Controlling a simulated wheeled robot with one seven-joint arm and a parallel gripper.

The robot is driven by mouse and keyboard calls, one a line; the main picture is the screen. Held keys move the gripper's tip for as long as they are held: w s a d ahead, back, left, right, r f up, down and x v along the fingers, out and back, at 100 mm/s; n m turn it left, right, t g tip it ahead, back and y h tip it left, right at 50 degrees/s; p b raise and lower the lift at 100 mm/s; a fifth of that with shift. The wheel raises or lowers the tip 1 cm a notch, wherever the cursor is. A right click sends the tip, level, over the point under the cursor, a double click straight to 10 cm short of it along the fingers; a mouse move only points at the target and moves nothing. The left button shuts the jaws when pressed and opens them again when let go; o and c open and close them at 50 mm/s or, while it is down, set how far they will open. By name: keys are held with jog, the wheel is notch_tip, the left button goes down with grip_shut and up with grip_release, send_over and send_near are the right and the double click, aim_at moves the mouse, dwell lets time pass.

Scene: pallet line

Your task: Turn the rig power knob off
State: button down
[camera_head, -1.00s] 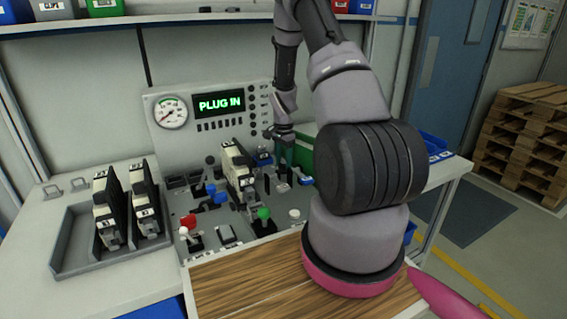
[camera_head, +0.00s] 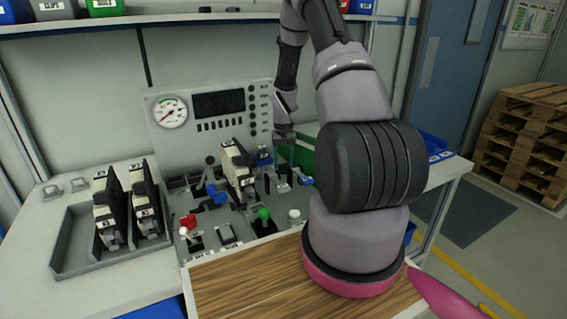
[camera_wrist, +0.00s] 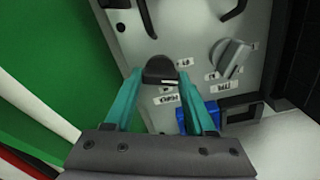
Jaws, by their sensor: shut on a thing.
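In the wrist view my gripper (camera_wrist: 160,78) has its two teal fingers shut on a dark, rounded knob (camera_wrist: 160,68) on the light grey rig panel (camera_wrist: 192,40). A small label lies just below this knob, too blurred to read. A second, lighter grey knob (camera_wrist: 232,57) stands to its right, apart from the fingers. In the head view my gripper (camera_head: 284,152) is at the right part of the rig, and the held knob is not clear there. The rig's display (camera_head: 219,104) is dark and shows no text.
A pressure gauge (camera_head: 171,112) sits left of the display. Levers with a red knob (camera_head: 188,221) and a green knob (camera_head: 263,213) stand in front. A grey tray (camera_head: 72,262) with two modules is at left. A green bin (camera_head: 305,150) is close beside my gripper.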

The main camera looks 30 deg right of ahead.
aim_at(283, 164)
jog(key=shift+n, duration=1.9)
jog(key=shift+c, duration=1.2)
grip_release()
jog(key=shift+r, duration=0.1)
notch_tip(283, 164, up, 11)
